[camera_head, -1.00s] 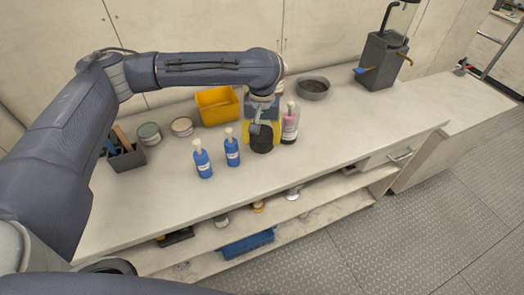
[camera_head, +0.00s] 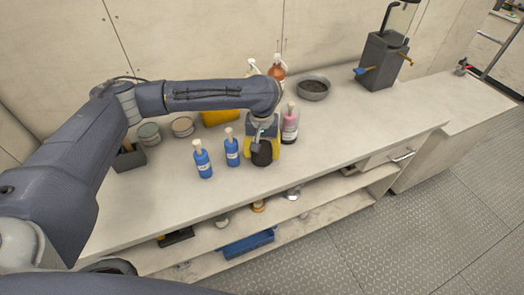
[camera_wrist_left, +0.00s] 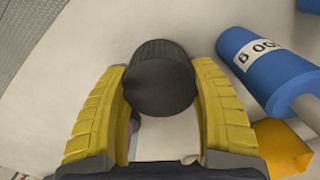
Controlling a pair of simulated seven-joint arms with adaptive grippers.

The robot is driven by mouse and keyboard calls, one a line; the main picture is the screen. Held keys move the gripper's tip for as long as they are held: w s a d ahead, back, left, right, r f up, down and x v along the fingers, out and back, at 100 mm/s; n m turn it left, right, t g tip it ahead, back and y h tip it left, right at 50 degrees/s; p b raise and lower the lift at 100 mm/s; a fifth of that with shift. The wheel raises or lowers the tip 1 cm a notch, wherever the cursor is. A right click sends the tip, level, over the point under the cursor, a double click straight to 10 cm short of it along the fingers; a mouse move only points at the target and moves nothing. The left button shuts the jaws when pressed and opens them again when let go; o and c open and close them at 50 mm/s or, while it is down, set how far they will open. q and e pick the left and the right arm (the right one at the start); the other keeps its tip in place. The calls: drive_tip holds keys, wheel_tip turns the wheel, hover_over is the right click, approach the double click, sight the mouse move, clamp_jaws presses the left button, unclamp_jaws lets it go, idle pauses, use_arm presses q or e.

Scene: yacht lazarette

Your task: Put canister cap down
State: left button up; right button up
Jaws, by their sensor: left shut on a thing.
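The canister cap is a black ribbed disc (camera_wrist_left: 160,78), held between the yellow fingers of my left gripper (camera_wrist_left: 160,105). In the head view the cap (camera_head: 262,155) shows as a dark round shape at the left gripper (camera_head: 265,148), over the counter, right of two blue bottles. The gripper is shut on the cap. I cannot tell whether the cap touches the counter (camera_head: 330,155). My right gripper is not in view.
Blue bottles (camera_head: 203,162) (camera_head: 232,152) stand left of the gripper, and a pink-filled bottle (camera_head: 289,128) stands close on its right. A yellow bin (camera_head: 218,117) is behind, partly hidden by my arm. The counter to the right is clear.

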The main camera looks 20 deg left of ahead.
sight(263, 148)
use_arm(q)
drive_tip(key=shift+f, duration=0.4)
drive_tip(key=o, duration=1.5)
drive_tip(key=shift+r, duration=6.4)
drive_tip(key=shift+d, duration=0.1)
